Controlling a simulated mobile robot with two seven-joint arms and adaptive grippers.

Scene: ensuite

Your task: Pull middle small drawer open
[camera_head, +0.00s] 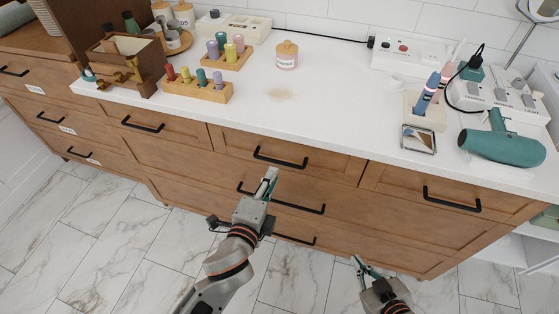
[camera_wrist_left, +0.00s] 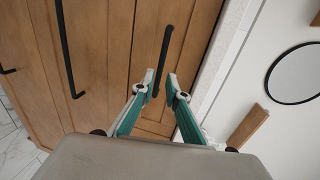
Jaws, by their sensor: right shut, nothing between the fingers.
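The middle small drawer (camera_head: 235,143) is a wooden front in the top row under the white counter. It looks closed. Its black bar handle (camera_head: 280,158) runs across the front. My left gripper (camera_head: 270,175) is just below that handle in the head view. In the left wrist view its two fingers (camera_wrist_left: 161,82) are apart, and a black handle (camera_wrist_left: 163,55) shows between and beyond the tips. Whether the tips reach around the bar, I cannot tell. My right gripper (camera_head: 359,262) is shut and empty, low in front of the cabinet at the right.
Other black handles are on the right small drawer (camera_head: 452,198), the left small drawer (camera_head: 142,124) and the wide drawer below. The counter (camera_head: 330,110) holds wooden racks, jars, a teal hair dryer (camera_head: 502,146) and a small mirror (camera_head: 418,139). Marble floor (camera_head: 110,235) lies open in front.

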